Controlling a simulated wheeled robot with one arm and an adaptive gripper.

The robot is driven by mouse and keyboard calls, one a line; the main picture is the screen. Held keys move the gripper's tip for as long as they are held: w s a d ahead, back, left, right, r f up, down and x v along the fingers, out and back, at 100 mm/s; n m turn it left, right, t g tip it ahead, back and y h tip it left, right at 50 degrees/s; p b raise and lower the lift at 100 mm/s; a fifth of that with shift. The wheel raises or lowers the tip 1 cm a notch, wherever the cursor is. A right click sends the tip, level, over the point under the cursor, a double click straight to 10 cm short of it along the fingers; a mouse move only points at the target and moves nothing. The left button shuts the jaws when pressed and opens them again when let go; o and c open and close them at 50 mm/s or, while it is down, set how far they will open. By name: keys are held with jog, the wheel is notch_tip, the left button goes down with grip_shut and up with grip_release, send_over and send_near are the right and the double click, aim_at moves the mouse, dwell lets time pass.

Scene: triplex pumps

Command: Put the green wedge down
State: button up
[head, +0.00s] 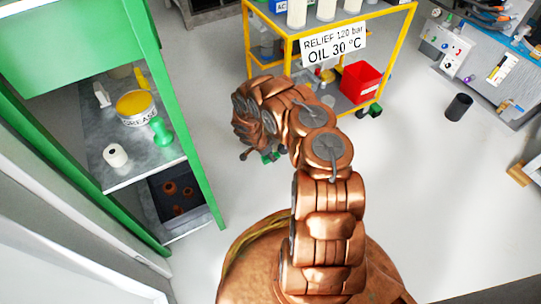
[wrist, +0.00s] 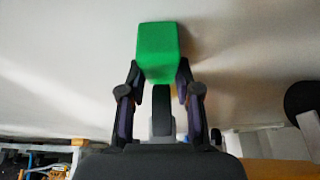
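The green wedge (wrist: 157,48) is between the fingertips of my gripper (wrist: 159,76) in the wrist view. The fingers meet its two sides, and it sticks out beyond the tips. From this angle it looks like a block, and its taper does not show clearly. In the head view a small bit of the green wedge (head: 271,157) shows under the end of my arm, above the pale floor. My arm hides most of the gripper there. I cannot tell whether the wedge touches the floor.
A yellow-framed cart (head: 247,45) with a red bin (head: 360,82) stands just behind my arm. A green-framed shelf (head: 203,185) with a grease tub (head: 136,107) is at left. A dark cylinder (head: 459,107) stands at right. Pale floor (head: 430,190) is clear at right.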

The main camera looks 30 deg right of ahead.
jog(key=o, duration=0.4)
jog(key=shift+r, duration=0.1)
jog(key=shift+r+p, duration=0.15)
jog(key=shift+p, duration=0.25)
jog(key=p+v, duration=0.4)
jog(key=v, duration=0.8)
jog(key=s+r+n+g, duration=0.1)
jog(key=s+r+n, duration=0.35)
jog(key=r, duration=0.95)
jog(key=s+r+n+g, duration=0.15)
jog(key=s+r, duration=0.55)
jog(key=r, duration=0.7)
jog(key=s+a+r+n+y, duration=0.1)
jog(key=s+a+r+n, duration=0.3)
jog(key=s+a, duration=0.2)
jog(key=s+a+r+n+y, duration=0.2)
jog(key=s+a+r+n, duration=0.2)
jog(key=s+a, duration=0.3)
jog(key=s+a+r+n+y, duration=0.1)
jog(key=s+a+r+n, duration=0.4)
jog(key=s, duration=0.8)
jog(key=shift+s+a+r, duration=0.1)
jog(key=shift+a, duration=0.35)
jog(key=shift+s+a+r, duration=0.1)
jog(key=shift+a+r, duration=0.05)
jog(key=shift+a, duration=0.3)
